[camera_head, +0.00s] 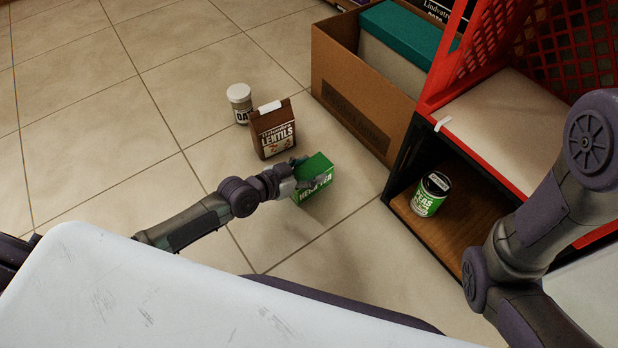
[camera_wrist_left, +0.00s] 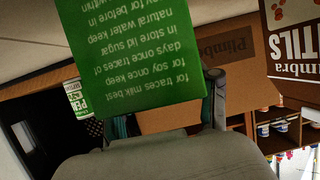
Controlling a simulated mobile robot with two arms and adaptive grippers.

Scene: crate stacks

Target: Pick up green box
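The green box (camera_head: 318,169), a tea carton with white lettering, stands on the tiled floor beside the brown lentils box. My left gripper (camera_head: 304,176) is at its left side, with its fingers spread about the near part of the box and partly covering its label. In the left wrist view the green box (camera_wrist_left: 135,50) fills the upper middle, very close. One finger shows at its right edge and another below it, partly hidden by it. I cannot tell whether the fingers press on it. My right arm shows at the right of the head view, but its gripper is out of view.
The brown lentils box (camera_head: 273,132) and a white-lidded jar (camera_head: 240,105) stand just behind. A cardboard box (camera_head: 345,100) with a teal-lidded box is at the back right. A red crate (camera_head: 478,166) sits above a black-edged crate holding a green can (camera_head: 430,196). Floor at left is clear.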

